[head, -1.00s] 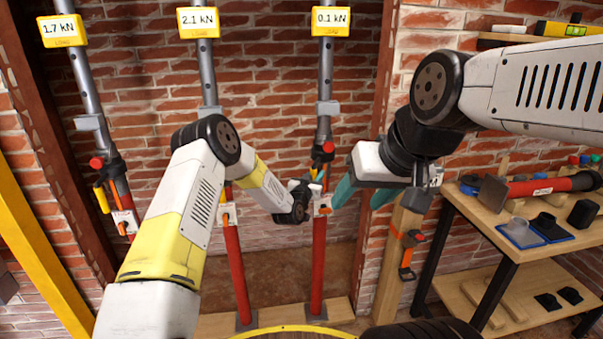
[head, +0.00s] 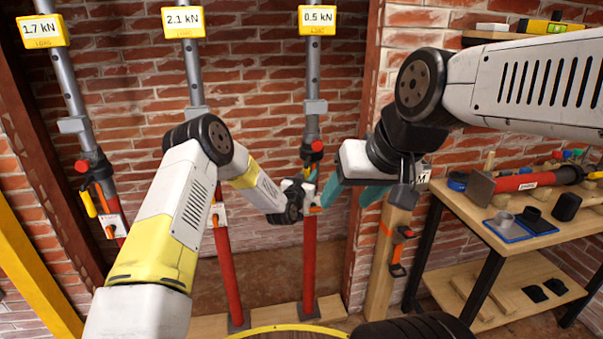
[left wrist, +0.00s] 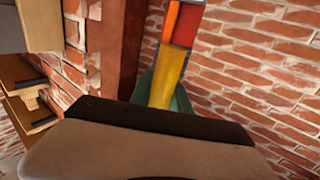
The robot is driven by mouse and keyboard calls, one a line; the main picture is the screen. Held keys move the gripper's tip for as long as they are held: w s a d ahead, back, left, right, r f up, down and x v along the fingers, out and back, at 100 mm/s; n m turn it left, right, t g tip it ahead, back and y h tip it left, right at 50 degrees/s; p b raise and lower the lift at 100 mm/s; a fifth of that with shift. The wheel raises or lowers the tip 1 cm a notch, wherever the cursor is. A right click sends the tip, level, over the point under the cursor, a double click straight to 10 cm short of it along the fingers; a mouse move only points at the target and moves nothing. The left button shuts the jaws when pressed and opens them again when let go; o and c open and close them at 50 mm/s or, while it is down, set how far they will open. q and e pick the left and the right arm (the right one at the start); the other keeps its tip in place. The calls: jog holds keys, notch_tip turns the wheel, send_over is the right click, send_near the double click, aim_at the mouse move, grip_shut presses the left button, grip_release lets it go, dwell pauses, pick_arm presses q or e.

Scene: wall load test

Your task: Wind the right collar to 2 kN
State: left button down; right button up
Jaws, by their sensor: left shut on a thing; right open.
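The right prop (head: 310,255) is a red tube with a grey upper tube, and the yellow load display (head: 316,21) above it reads 0.5 kN. Its collar (head: 315,150) has a red knob and is partly hidden by my left gripper. My left gripper (head: 311,176) is at the collar, shut on the collar's yellow handle (left wrist: 168,82), which shows against a teal finger in the left wrist view. My right gripper (head: 352,190) is open and empty, just right of the prop, its teal fingers pointing down.
The middle prop (head: 229,265) reads 2.1 kN and the left prop (head: 75,85) reads 1.7 kN. A wooden workbench (head: 468,222) with a red tube and several dark parts stands at the right. A timber post (head: 388,260) stands between prop and bench.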

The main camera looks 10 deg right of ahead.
pick_arm(q)
jog(key=shift+d, duration=0.1)
dwell(0.5)
jog(key=c, duration=1.2)
grip_release()
jog(key=shift+c, duration=0.2)
jog(key=v, duration=0.8)
jog(key=shift+w, duration=0.1)
